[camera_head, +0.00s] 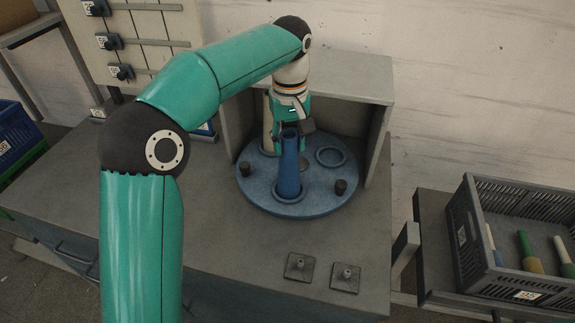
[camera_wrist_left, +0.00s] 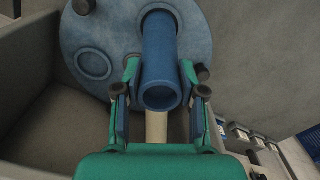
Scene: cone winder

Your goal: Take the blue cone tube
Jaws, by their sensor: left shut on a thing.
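The blue cone tube (camera_head: 289,168) stands upright on the blue round plate (camera_head: 320,202), its lower end at the front ring. My left gripper (camera_head: 292,128) reaches it from behind, near its upper part. In the left wrist view the fingers of my left gripper (camera_wrist_left: 160,78) lie on both sides of the blue cone tube (camera_wrist_left: 158,52), shut on it. I cannot tell whether its lower end is lifted off the plate. My right gripper is not in view.
A cream tube (camera_head: 267,122) stands behind, partly hidden. An empty ring (camera_head: 331,157) and dark pegs (camera_head: 341,187) are on the plate. Grey panels (camera_head: 340,78) enclose the back. Two small square plates (camera_head: 300,267) lie in front. A grey crate (camera_head: 463,225) with several cones stands right.

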